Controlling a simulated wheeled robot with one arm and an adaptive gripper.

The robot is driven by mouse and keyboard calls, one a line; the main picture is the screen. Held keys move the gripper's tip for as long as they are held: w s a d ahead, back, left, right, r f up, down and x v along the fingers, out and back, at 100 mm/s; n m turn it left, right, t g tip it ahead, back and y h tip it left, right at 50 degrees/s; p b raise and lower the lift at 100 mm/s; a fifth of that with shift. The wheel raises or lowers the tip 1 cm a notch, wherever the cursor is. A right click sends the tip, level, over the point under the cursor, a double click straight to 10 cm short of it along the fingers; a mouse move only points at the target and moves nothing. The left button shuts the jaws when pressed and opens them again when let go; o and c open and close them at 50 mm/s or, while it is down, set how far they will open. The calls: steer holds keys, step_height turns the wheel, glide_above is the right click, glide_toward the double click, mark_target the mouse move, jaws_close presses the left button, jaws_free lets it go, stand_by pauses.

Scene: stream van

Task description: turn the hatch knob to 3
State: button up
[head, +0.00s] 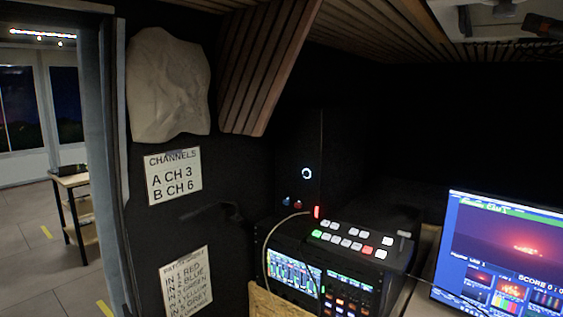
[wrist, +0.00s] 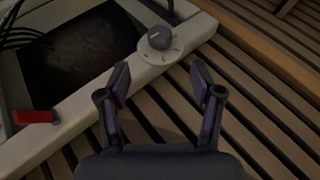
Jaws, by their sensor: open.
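The hatch knob (wrist: 160,37) is a grey round knob on a pale dial plate with small marks, set on the white hatch frame (wrist: 75,125) in the wrist view. The marks are too small to read. My gripper (wrist: 158,72) is open and empty, its two dark fingertips apart. In the picture the fingertips lie just below the knob, one to each side, and do not touch it. In the head view a white hatch-like fitting (head: 490,18) shows at the top right edge; the knob cannot be made out there.
A red handle (wrist: 36,117) sits at the frame's left in the wrist view, with dark cables above it. Wooden slats (wrist: 235,110) surround the frame. In the head view, a monitor (head: 497,255) and a switcher panel (head: 358,243) stand below, with a channels sign (head: 173,175) on the wall.

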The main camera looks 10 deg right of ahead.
steer(key=w+a+f+n+g+y, duration=0.4)
steer(key=a+f, duration=0.4)
steer(key=a, duration=0.4)
steer(key=w+a+f+n+g+y, duration=0.25)
steer(key=w+a+f, duration=0.45)
steer(key=a, duration=0.5)
steer(key=a+f+g, duration=0.4)
steer(key=a+f, duration=0.2)
steer(key=f, duration=0.8)
steer(key=s+a+f+m+g+b, duration=0.1)
steer(key=s+a+f+g, duration=0.25)
steer(key=f, duration=0.75)
steer(key=s+a+f+g, duration=0.25)
steer(key=s+f, duration=0.25)
steer(key=f, duration=0.5)
steer(key=s+d+f+m+g+h, duration=0.1)
steer(key=s+d+f+m+g, duration=0.1)
steer(key=s+f+g, duration=0.5)
steer(key=s+f+m, duration=0.1)
steer(key=s+f, duration=0.5)
steer(key=s, duration=0.2)
steer(key=shift+s+f+b, duration=0.3)
steer(key=shift+s+f, duration=0.1)
steer(key=shift+h, duration=0.25)
steer(key=shift+c, duration=0.4)
